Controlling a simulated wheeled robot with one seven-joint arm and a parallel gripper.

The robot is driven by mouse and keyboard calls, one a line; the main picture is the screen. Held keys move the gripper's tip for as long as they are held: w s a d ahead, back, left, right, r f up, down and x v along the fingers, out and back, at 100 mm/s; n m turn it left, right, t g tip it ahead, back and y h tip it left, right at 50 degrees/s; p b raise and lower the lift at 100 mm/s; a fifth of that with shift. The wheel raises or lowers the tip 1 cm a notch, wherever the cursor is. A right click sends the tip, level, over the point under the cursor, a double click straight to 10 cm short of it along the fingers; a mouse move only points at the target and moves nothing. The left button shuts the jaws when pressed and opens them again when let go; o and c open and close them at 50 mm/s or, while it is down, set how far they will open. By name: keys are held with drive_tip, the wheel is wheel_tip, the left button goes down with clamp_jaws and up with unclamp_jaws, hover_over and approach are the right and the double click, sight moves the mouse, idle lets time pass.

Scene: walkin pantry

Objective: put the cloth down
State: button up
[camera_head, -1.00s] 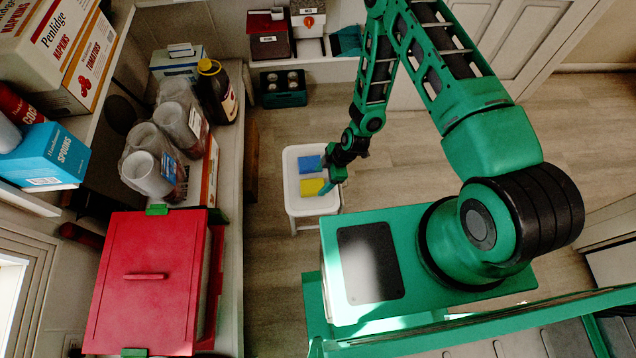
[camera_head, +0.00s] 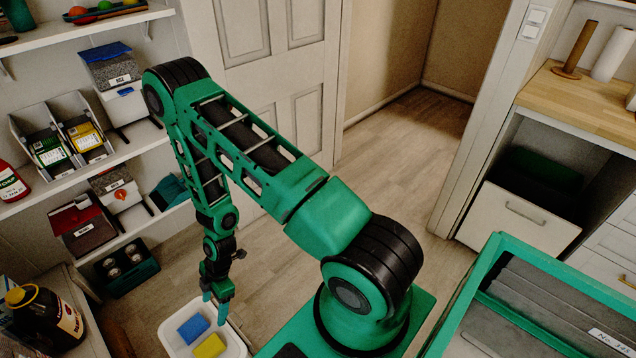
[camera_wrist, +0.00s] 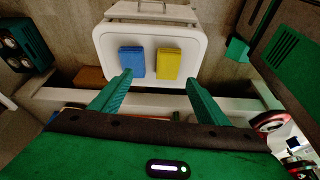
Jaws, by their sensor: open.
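A blue cloth (camera_head: 193,328) and a yellow cloth (camera_head: 209,346) lie side by side, apart, in a white tray (camera_head: 171,341). In the wrist view, the blue cloth (camera_wrist: 132,62) is on the left and the yellow cloth (camera_wrist: 168,63) on the right, both flat inside the tray (camera_wrist: 107,50). My gripper (camera_head: 217,309) is over the right side of the tray in the head view. In the wrist view, my gripper (camera_wrist: 159,80) is open, with empty space between its fingers. The fingertips are near the cloths' near edges; the exact height gap is unclear.
A shelf with several bins (camera_head: 118,92) stands at the left. A dark green crate (camera_head: 128,270) and a dark bottle (camera_head: 48,318) are left of the tray. A white door (camera_head: 262,60) is behind my arm. Floor (camera_head: 400,150) toward the doorway is clear.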

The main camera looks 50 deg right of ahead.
drive_tip(key=d+r+m+h, duration=0.1)
drive_tip(key=d+r+m, duration=0.2)
drive_tip(key=d+r, duration=0.5)
drive_tip(key=d+r+m+h, duration=0.1)
drive_tip(key=d+r+m, duration=0.3)
drive_tip(key=r, duration=0.7)
drive_tip(key=d+r+m+h, duration=0.2)
drive_tip(key=d+r, duration=0.5)
drive_tip(key=r, duration=0.3)
drive_tip(key=s+d+r+m, duration=0.65)
drive_tip(key=s+r, duration=0.25)
drive_tip(key=r, duration=0.3)
drive_tip(key=s+r+m, duration=0.3)
drive_tip(key=s+r, duration=0.1)
drive_tip(key=s, duration=0.3)
drive_tip(key=s+d+r+m, duration=0.1)
drive_tip(key=s+r+m, duration=0.2)
drive_tip(key=s, duration=0.4)
drive_tip(key=shift+d+r+m, duration=0.3)
drive_tip(key=shift+r+m, duration=0.05)
drive_tip(key=shift+m, duration=0.4)
drive_tip(key=shift+w+f, duration=0.25)
drive_tip(key=shift+w, duration=0.4)
